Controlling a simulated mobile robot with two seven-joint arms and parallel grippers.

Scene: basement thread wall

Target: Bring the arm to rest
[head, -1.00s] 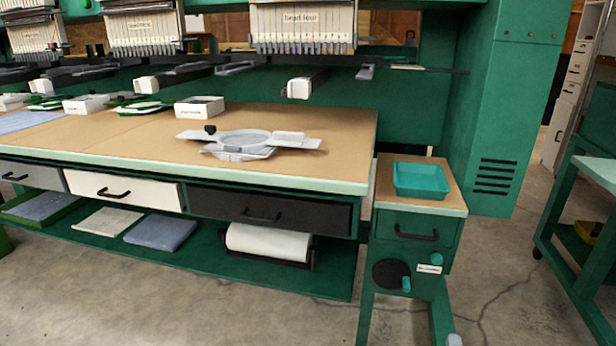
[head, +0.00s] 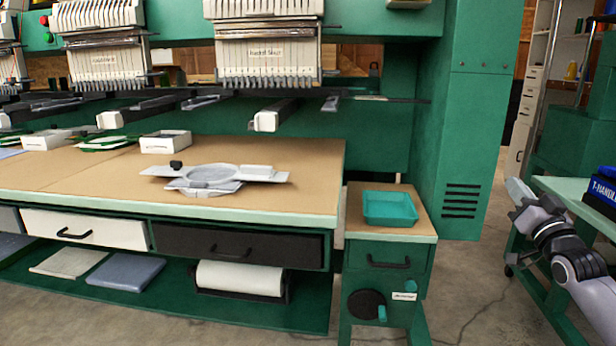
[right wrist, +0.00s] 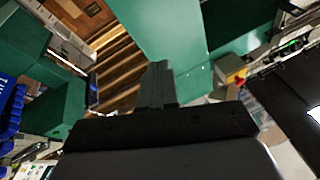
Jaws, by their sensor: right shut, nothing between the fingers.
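My right arm comes in at the right edge of the head view. Its gripper (head: 519,192) is raised in front of the green cart, clear of the table. In the right wrist view the fingers (right wrist: 157,85) are together with nothing between them. The wrist view looks past them at a green panel and wooden steps or shelves. My left gripper is in neither view.
A wood-topped table (head: 90,170) holds a grey hoop frame (head: 212,178). A side stand carries a teal tray (head: 390,208). A green cabinet (head: 470,130) stands behind. A blue box (head: 602,190) sits on the right cart. The floor between stand and cart is open.

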